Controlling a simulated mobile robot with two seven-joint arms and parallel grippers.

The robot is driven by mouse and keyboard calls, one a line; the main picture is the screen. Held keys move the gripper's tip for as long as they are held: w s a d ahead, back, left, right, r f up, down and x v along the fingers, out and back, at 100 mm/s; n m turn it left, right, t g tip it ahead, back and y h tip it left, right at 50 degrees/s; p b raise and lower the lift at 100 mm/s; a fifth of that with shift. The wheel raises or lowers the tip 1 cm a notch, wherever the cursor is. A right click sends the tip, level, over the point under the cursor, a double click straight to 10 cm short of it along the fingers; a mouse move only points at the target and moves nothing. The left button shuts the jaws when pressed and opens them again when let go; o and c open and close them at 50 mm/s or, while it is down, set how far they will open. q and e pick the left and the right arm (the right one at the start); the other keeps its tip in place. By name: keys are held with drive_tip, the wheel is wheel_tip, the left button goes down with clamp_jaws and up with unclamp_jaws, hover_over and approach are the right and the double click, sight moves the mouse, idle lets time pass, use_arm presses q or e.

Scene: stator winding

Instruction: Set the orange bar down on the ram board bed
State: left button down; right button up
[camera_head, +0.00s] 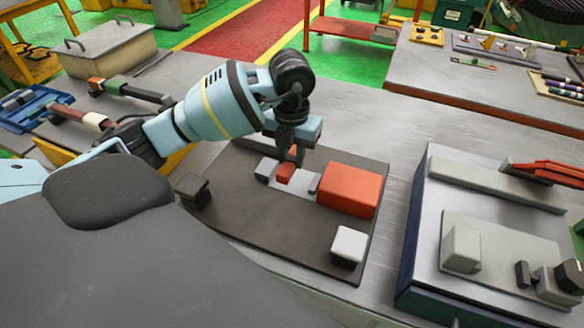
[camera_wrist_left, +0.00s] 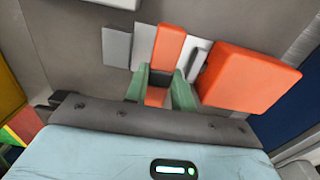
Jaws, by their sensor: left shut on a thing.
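My left gripper (camera_head: 293,152) points down over the ram board (camera_head: 240,215), a dark flat board on the bench. It is shut on the small orange bar (camera_head: 286,172), which also shows between the green fingers in the left wrist view (camera_wrist_left: 168,45). The bar is over the pale bed plate (camera_head: 298,190), between two grey blocks (camera_head: 265,168) (camera_head: 314,183). The wrist view shows the bed (camera_wrist_left: 143,48) on both sides of the bar. I cannot tell whether the bar touches the bed. My right gripper is in neither view.
A large orange block (camera_head: 350,190) stands right of the bed. A white block (camera_head: 349,245) is at the board's front right and a dark block (camera_head: 192,190) at its left. A raised fixture plate (camera_head: 425,235) stands further right. Bare bench lies behind the board.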

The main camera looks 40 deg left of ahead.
sight(292, 158)
use_arm(q)
drive_tip(key=shift+f, duration=2)
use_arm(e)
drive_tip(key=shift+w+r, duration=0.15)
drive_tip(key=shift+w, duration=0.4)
use_arm(q)
drive_tip(key=shift+f, duration=0.15)
drive_tip(key=c, duration=1.2)
unclamp_jaws()
drive_tip(key=shift+o, duration=0.2)
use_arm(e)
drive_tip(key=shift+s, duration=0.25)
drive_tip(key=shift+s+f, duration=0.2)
